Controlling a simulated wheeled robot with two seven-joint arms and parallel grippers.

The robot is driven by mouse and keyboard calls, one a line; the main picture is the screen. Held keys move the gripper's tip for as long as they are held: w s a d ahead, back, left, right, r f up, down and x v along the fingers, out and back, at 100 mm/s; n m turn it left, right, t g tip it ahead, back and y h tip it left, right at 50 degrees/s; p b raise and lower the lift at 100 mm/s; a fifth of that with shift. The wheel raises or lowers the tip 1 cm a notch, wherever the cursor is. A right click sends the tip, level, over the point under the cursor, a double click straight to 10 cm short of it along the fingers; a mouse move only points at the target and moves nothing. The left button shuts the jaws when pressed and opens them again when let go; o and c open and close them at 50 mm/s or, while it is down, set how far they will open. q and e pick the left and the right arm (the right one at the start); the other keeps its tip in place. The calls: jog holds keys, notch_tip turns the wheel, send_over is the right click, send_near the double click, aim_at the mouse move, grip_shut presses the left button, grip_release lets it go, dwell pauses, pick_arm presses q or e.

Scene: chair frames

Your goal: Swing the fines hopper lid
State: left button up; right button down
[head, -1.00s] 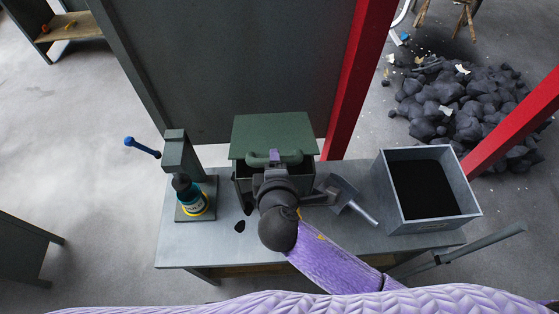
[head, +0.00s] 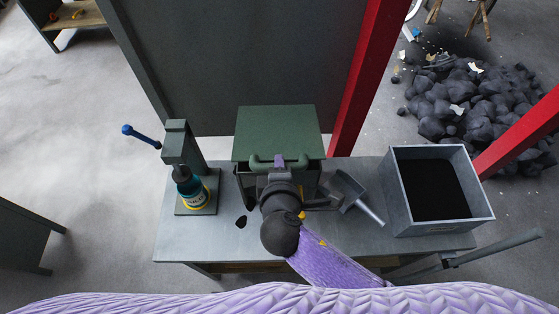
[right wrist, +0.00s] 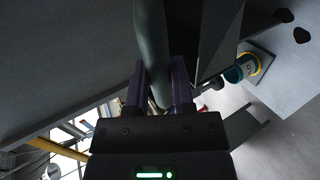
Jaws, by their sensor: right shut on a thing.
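The fines hopper lid (head: 277,131) is a flat green plate on top of the dark hopper box, at the middle of the table's back edge in the head view. Its green bar handle (head: 260,165) runs along the near side. My right gripper (head: 280,163) is shut on that handle. In the right wrist view the two purple fingers (right wrist: 160,88) straddle the dark green handle (right wrist: 151,45). My wrist hides much of the hopper's front, and how far the lid is raised is hard to tell. My left gripper is not in view.
A press-like stand holding a teal bottle (head: 194,190) is left of the hopper, its blue-knobbed lever (head: 140,137) sticking out left. A scoop (head: 354,193) and a grey bin of black fines (head: 399,196) are right. A dark panel and red posts stand behind.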

jog(key=shift+s+f+b, duration=0.15)
jog(key=shift+f+b, duration=0.2)
jog(key=shift+f, duration=0.3)
jog(key=shift+s+f+b, duration=0.15)
jog(key=shift+f+b, duration=0.2)
jog(key=shift+f, duration=0.25)
